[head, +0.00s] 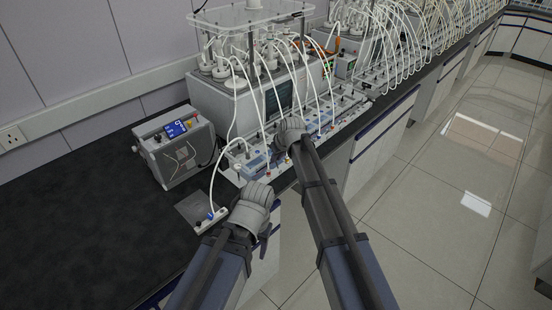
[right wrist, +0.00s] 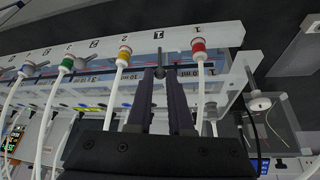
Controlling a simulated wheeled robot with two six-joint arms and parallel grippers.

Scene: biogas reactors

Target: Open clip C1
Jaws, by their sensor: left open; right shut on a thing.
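My right gripper (head: 290,132) is at the front edge of the tubed rack in the head view, its fingertips hidden behind its wrist. I cannot read a C1 label, so I cannot tell for sure that this is clip C1. My left gripper (head: 256,197) is lower, beside the bench's front edge; its fingers are hardly visible, and it appears empty.
A grey instrument box (head: 177,147) stands left on the dark bench. The bench's left is clear.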

